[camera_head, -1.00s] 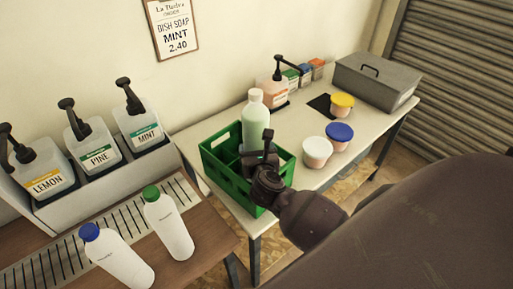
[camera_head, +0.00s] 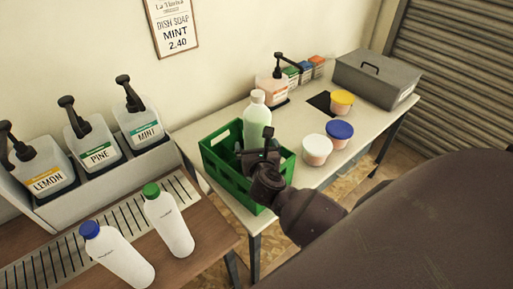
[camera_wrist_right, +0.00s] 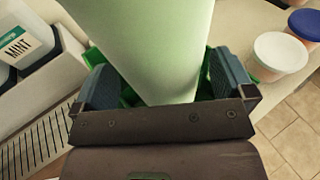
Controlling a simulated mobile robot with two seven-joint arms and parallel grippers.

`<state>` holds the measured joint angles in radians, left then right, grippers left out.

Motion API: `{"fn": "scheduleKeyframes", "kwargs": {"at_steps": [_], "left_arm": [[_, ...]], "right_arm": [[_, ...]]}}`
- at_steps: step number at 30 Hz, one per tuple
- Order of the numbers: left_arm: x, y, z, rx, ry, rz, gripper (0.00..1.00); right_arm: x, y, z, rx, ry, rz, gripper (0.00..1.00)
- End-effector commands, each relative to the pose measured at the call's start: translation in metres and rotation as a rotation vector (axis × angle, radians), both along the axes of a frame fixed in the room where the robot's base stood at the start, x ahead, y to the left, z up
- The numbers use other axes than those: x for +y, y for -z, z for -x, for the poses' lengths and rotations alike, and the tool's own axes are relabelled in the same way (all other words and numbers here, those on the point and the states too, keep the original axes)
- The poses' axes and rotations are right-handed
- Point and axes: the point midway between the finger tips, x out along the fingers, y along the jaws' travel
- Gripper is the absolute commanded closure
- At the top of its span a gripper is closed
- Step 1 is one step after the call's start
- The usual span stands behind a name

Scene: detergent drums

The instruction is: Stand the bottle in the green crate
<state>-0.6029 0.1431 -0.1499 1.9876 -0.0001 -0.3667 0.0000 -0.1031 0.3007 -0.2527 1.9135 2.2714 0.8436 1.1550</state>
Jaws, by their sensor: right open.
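The pale green bottle (camera_head: 257,115) with a white cap stands upright inside the green crate (camera_head: 224,178), in its back part. The crate sits on the white table, and its walls hide the bottle's base. My right gripper (camera_head: 257,156) is at the front of the bottle, over the crate. In the right wrist view the bottle (camera_wrist_right: 160,50) rises between the two spread fingers (camera_wrist_right: 165,88), with a gap visible at the right finger. My left gripper is not in view.
White bottles with a green cap (camera_head: 168,222) and a blue cap (camera_head: 117,258) stand on the brown counter before the soap dispensers (camera_head: 95,148). Lidded tubs (camera_head: 317,150), a pump bottle (camera_head: 272,90) and a grey box (camera_head: 375,80) are on the white table (camera_head: 300,112).

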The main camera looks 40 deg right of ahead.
Motion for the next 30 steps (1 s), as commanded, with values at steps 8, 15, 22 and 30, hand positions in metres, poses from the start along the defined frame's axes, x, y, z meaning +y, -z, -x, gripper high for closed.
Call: {"fn": "scheduleKeyframes", "kwargs": {"at_steps": [8,15,22,30], "left_arm": [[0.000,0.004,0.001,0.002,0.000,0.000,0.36],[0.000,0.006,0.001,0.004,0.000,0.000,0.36],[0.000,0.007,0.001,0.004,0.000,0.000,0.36],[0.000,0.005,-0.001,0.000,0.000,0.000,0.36]], "right_arm": [[0.023,-0.007,0.048,0.005,0.002,-0.006,0.00],[0.041,-0.016,0.084,0.005,0.001,-0.004,0.00],[0.049,-0.021,0.100,0.003,0.001,0.001,0.00],[0.044,-0.036,0.103,-0.020,-0.057,0.349,0.00]]}}
